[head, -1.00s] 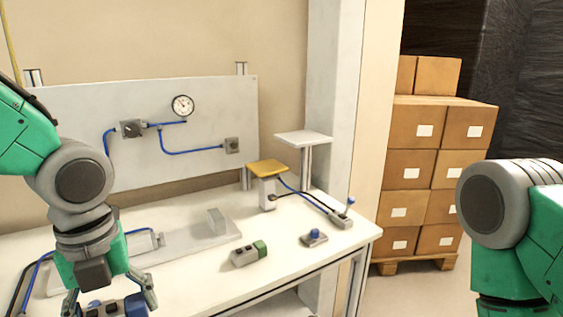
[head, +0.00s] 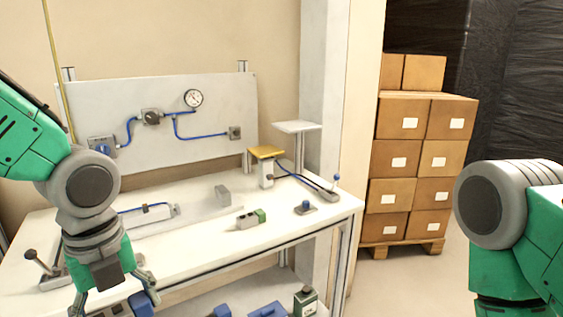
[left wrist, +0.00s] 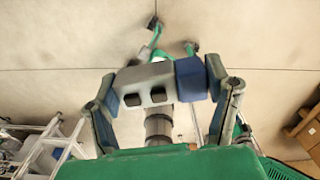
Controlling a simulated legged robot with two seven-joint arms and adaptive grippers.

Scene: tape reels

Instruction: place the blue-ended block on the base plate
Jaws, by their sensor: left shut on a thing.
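In the head view my left gripper (head: 113,303) is at the lower left, in front of the table's near edge, and the held block (head: 117,309) is mostly cut off by the frame's bottom. The base plate (head: 195,219) is a flat pale grey plate on the table, beyond the gripper. My right gripper is out of view.
An upright grey block (head: 222,195) stands on the plate. A lever (head: 42,264) rises at the left. A lower shelf holds several items.

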